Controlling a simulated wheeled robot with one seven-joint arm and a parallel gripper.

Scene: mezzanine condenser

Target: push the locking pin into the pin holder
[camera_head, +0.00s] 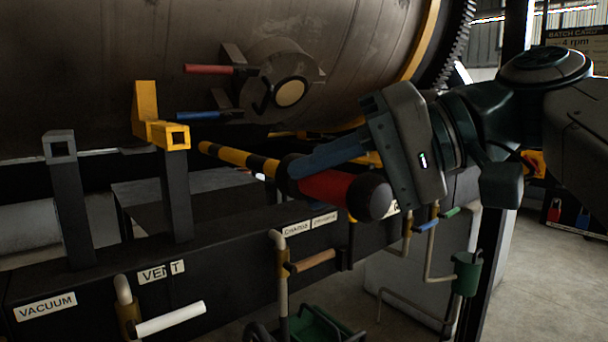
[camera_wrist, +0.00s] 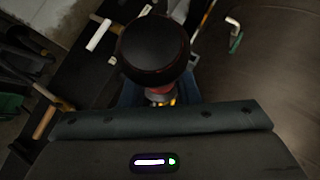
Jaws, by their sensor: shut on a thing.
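The locking pin has a black-and-yellow striped shaft (camera_head: 238,157), a red grip (camera_head: 326,186) and black knobs. My gripper (camera_head: 330,160) is shut on the red grip and holds the pin in the air, roughly level. The shaft's yellow tip points left, toward a yellow square socket (camera_head: 175,136) on a dark post, which looks like the pin holder. In the picture a small gap shows between tip and socket; the depth of this gap is hard to tell. In the wrist view the black end knob (camera_wrist: 155,50) hides most of the pin, and the socket is not visible.
A large drum (camera_head: 140,60) fills the back, with a red handle (camera_head: 208,69) and a blue handle (camera_head: 198,116). A yellow bracket (camera_head: 145,103) is beside the socket. A grey post (camera_head: 62,180) stands left. Valve handles, including a white one (camera_head: 171,318), stick out below.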

